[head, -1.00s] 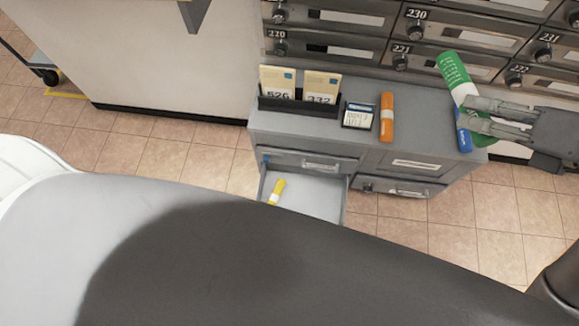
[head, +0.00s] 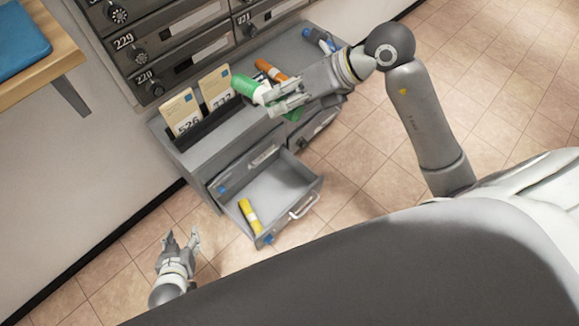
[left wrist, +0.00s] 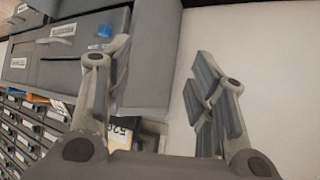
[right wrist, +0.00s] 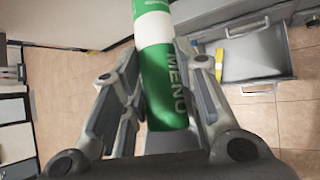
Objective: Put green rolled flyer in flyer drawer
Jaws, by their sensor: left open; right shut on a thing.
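The green rolled flyer (head: 252,90) has a white band. My right gripper (head: 284,104) is shut on it and holds it above the cabinet top. In the right wrist view the flyer (right wrist: 164,85) stands between the fingers, with "MENU" on its green part. The pulled-out drawer (head: 290,183) is open at the cabinet front and holds a yellow roll (head: 250,216). It also shows in the right wrist view (right wrist: 262,58), to the right of the flyer. My left gripper (head: 181,240) is open and empty, low and left of the drawer.
The cabinet top (head: 190,152) carries a card holder (head: 207,122) with two numbered cards, an orange roll (head: 270,70) and a blue roll (head: 320,40). Mailboxes (head: 180,50) rise behind. A wooden bench (head: 40,70) is at upper left. Floor is clear around the drawer.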

